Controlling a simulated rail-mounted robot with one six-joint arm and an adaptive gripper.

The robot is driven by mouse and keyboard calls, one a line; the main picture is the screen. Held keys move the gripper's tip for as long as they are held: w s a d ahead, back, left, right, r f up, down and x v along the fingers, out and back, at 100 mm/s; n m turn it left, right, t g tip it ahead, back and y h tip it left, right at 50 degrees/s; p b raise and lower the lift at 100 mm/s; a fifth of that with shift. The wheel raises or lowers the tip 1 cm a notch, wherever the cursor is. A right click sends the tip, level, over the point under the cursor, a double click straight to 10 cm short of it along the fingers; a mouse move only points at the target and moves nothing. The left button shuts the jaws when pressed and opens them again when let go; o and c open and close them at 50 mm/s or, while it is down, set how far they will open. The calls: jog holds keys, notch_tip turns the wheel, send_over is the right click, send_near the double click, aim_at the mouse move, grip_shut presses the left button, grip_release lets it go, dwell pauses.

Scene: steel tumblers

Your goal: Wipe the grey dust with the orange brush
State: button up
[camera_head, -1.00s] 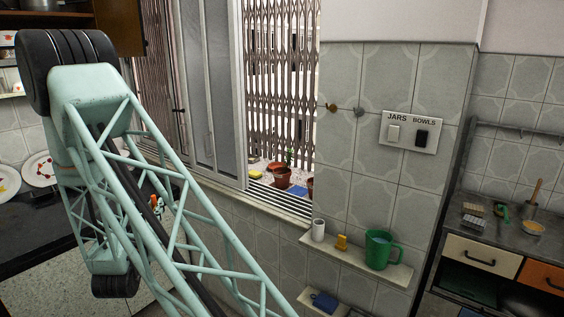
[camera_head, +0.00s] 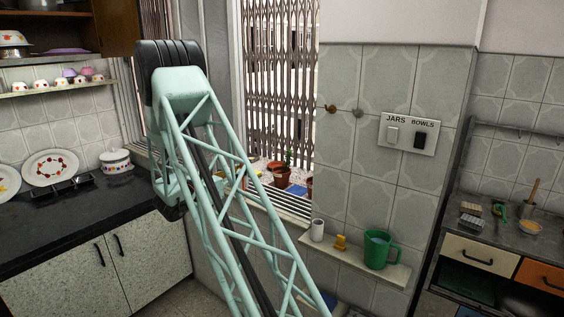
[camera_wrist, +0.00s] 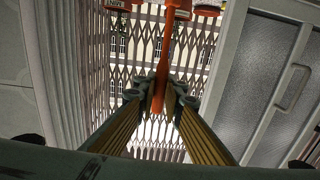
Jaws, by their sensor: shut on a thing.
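My gripper (camera_wrist: 160,96) shows in the wrist view with its fingers closed around the handle of the orange brush (camera_wrist: 162,60). The handle stands upright between the fingertips and reaches up to the top of the picture, where the rest of the brush is partly cut off. Behind it are the window lattice and a building outside, so the brush is held up in front of the window. In the head view my arm hides the gripper and most or all of the brush. I cannot make out the grey dust in either view.
Terracotta pots (camera_head: 281,175) stand beyond the window sill. A wall shelf (camera_head: 352,262) holds a green mug (camera_head: 378,250), a white cup (camera_head: 317,230) and a yellow item (camera_head: 341,242). A dark counter (camera_head: 105,205) with plates and a white pot (camera_head: 116,161) is at left.

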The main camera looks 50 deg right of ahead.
jog(key=s+d+r+m+g+y, duration=0.1)
jog(key=s+d+m+g, duration=0.2)
jog(key=s+d, duration=0.7)
jog(key=d+g, duration=0.2)
jog(key=d, duration=0.1)
jog(key=shift+d+m+g+p, duration=0.35)
jog(key=shift+m+g, duration=0.05)
jog(key=shift+f, duration=0.1)
